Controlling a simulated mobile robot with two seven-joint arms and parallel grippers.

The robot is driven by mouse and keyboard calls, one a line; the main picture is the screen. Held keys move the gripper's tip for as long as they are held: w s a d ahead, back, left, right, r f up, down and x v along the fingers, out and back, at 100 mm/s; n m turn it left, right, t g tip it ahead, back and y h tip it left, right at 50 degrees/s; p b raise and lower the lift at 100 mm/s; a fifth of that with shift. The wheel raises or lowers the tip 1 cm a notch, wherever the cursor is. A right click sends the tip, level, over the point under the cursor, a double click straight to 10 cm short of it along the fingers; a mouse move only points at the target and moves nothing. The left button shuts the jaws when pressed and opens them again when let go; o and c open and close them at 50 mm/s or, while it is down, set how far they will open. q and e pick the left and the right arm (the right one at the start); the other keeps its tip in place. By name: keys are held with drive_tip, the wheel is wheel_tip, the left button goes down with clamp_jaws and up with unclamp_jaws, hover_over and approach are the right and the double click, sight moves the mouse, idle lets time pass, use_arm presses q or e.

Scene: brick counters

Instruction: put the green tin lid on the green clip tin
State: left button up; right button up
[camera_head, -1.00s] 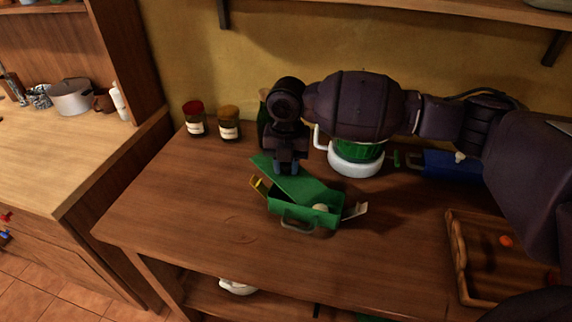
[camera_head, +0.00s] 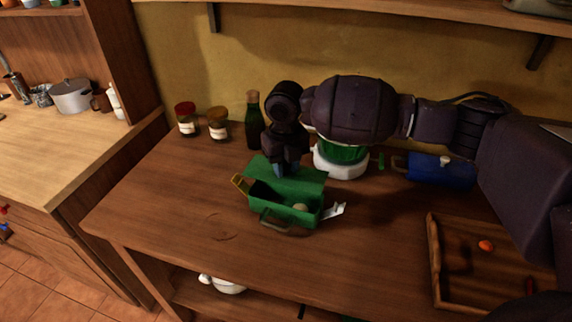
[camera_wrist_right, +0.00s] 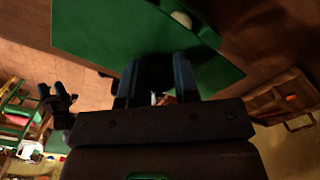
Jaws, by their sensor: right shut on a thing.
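The green clip tin (camera_head: 284,213) stands open on the wooden counter, with a wire handle at its front and a clip sticking out at each end. In the right wrist view the lid (camera_wrist_right: 95,30) lies between the fingers (camera_wrist_right: 155,85).
Two jars (camera_head: 186,119) and a dark green bottle (camera_head: 253,120) stand behind left. A white and green container (camera_head: 340,160) and a blue cylinder (camera_head: 440,170) are behind right. A wooden tray (camera_head: 436,262) is at right. The counter's front left is clear.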

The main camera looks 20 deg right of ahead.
sight(286, 176)
use_arm(q)
drive_tip(key=shift+s+d+r, duration=0.1)
drive_tip(key=shift+r, duration=0.05)
use_arm(e)
drive_tip(key=shift+r+p, duration=0.1)
drive_tip(key=shift+p, duration=0.25)
drive_tip(key=shift+f, duration=0.6)
use_arm(q)
drive_tip(key=shift+s+f+b, duration=0.15)
drive_tip(key=shift+f+b, duration=0.75)
use_arm(e)
drive_tip(key=shift+f, duration=2.4)
use_arm(q)
drive_tip(key=shift+s, duration=0.1)
drive_tip(key=shift+s+r, duration=0.1)
drive_tip(key=shift+w+r+p, duration=0.3)
drive_tip(key=shift+r, duration=0.05)
use_arm(e)
drive_tip(key=shift+f, duration=0.15)
use_arm(q)
drive_tip(key=shift+s+f, duration=0.1)
drive_tip(key=shift+s, duration=0.15)
use_arm(e)
drive_tip(key=shift+f, duration=0.3)
use_arm(q)
drive_tip(key=shift+w+r, duration=0.25)
use_arm(e)
drive_tip(key=shift+f, duration=0.1)
